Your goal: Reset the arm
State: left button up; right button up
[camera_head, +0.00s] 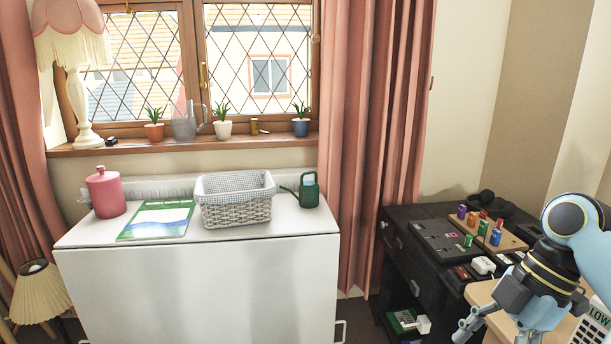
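My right arm comes in from the right edge, and its gripper (494,336) hangs low at the bottom right. Its fingers are spread apart, with nothing seen between them. The gripper is in front of a light wooden surface (484,292) beside the black cabinet (400,259). The lower ends of the fingers are near the bottom edge of the picture. My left arm and gripper are not in view.
A white cabinet (200,290) holds a pink canister (106,192), a notepad (157,220), a wicker basket (236,211) and a green watering can (308,190). The black cabinet carries a wooden board (510,240) with colored blocks. Potted plants and a lamp (84,100) stand on the windowsill.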

jog(key=s+d+f+m+h, duration=0.2)
jog(key=s+f+m, duration=0.7)
jog(key=s+f, duration=1.1)
jog(key=s+d+f+m+t+h, duration=0.1)
jog(key=s+d+f+m+h, duration=0.2)
jog(key=s+f+m, duration=0.7)
jog(key=s+d+f, duration=0.1)
jog(key=s+f, duration=0.8)
jog(key=f, duration=0.2)
jog(key=shift+s, duration=0.4)
